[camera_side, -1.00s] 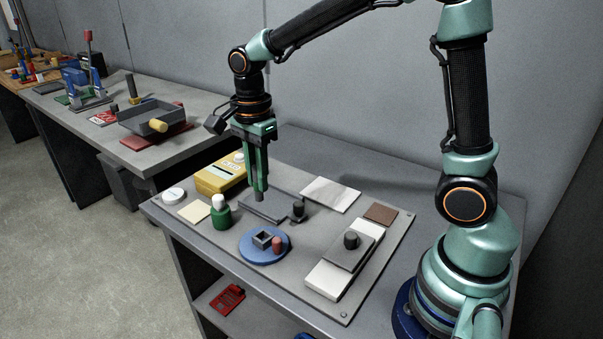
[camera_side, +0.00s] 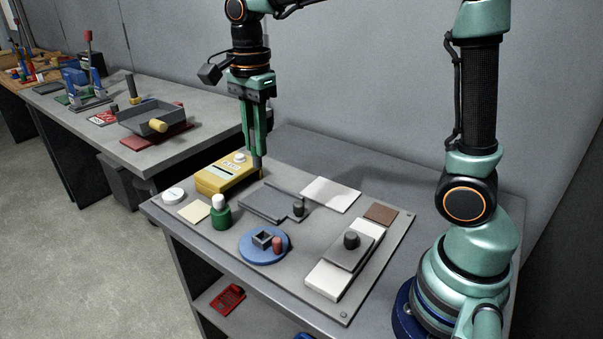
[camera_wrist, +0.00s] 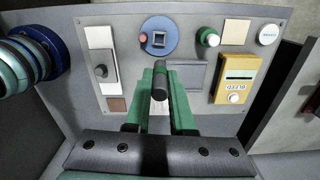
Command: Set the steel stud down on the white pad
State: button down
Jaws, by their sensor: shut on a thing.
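My gripper (camera_side: 258,150) points down and is shut on the steel stud (camera_wrist: 160,90), a small dark grey cylinder. In the side view only the stud's lower end (camera_side: 258,167) shows below the fingertips, raised above the board. The white pad (camera_side: 331,194) is a flat, bare white rectangle at the back of the board, to the right of my gripper in the side view. In the wrist view my fingers hide most of it.
A grey plate (camera_side: 268,205) with a dark peg (camera_side: 298,207) at its corner lies in the middle. Around it are a yellow box (camera_side: 222,177), a green-and-white bottle (camera_side: 221,215), a blue disc (camera_side: 257,254), a white block (camera_side: 322,280) and a brown pad (camera_side: 380,214).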

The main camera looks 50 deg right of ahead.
jog(key=w+d+f+m, duration=0.1)
jog(key=d+f, duration=0.2)
jog(key=d, duration=0.4)
jog(key=d+f+m, duration=0.1)
jog(key=d+f, duration=0.3)
jog(key=d, duration=0.3)
jog(key=m, duration=0.2)
send_over(331, 193)
notch_tip(331, 193, down, 5)
jog(key=shift+w+d+f, duration=0.1)
jog(key=shift+f, duration=0.1)
jog(key=shift+f, duration=3.3)
jog(key=shift+f, duration=0.55)
jog(key=c, duration=0.7)
grip_release()
